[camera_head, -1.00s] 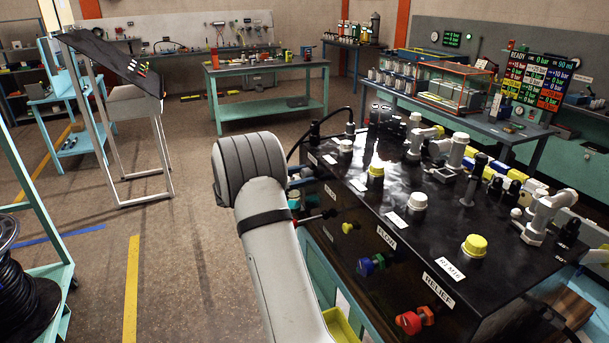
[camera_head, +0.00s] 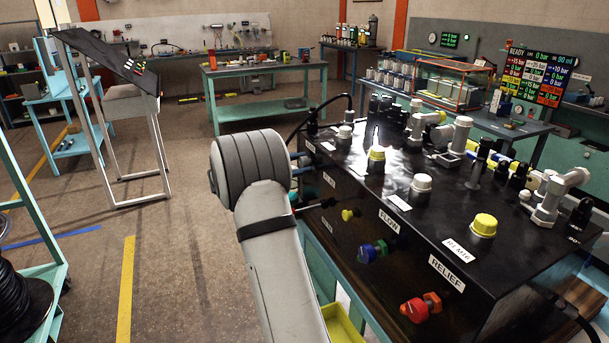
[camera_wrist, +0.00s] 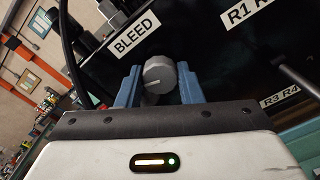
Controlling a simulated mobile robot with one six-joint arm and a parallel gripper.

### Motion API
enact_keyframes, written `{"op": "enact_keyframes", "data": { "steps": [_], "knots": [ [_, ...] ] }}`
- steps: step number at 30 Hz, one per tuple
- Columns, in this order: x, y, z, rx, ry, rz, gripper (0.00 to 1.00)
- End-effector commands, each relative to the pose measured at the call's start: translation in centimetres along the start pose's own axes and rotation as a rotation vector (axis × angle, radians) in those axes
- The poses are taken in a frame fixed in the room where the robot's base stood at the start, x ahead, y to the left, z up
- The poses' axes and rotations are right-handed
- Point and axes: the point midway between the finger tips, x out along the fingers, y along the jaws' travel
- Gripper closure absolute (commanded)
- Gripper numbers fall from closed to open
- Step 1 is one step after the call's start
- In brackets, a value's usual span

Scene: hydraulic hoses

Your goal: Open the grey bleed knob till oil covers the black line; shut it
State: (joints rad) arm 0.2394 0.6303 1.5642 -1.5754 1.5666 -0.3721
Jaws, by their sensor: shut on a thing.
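The grey bleed knob (camera_wrist: 158,74) shows in the wrist view as a round grey knob with a light line on its face. It stands between the blue jaws of my gripper (camera_wrist: 158,84), which are shut on it. The white BLEED label (camera_wrist: 133,35) is just above and to the left of the knob on the black panel. In the head view my arm hides the knob and most of the gripper. I cannot make out the oil or the black line in either view.
The black hydraulic block (camera_head: 400,248) carries capped ports, a blue FLOW knob (camera_head: 371,252) and a red RELIEF knob (camera_head: 420,307). A dark hose (camera_wrist: 72,50) runs left of the gripper in the wrist view. A lit display board (camera_head: 538,75) stands behind.

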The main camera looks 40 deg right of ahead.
Motion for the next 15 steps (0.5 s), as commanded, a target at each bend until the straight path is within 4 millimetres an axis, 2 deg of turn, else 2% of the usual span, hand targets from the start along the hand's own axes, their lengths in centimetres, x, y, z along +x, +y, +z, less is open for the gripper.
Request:
{"op": "enact_keyframes", "data": {
  "steps": [1, 15],
  "knots": [
    [-0.20, -0.90, -1.03, 0.040, 0.001, -0.006, 0.90],
    [-0.13, -0.91, -1.00, 0.465, -0.001, -0.008, 0.89]
  ]
}}
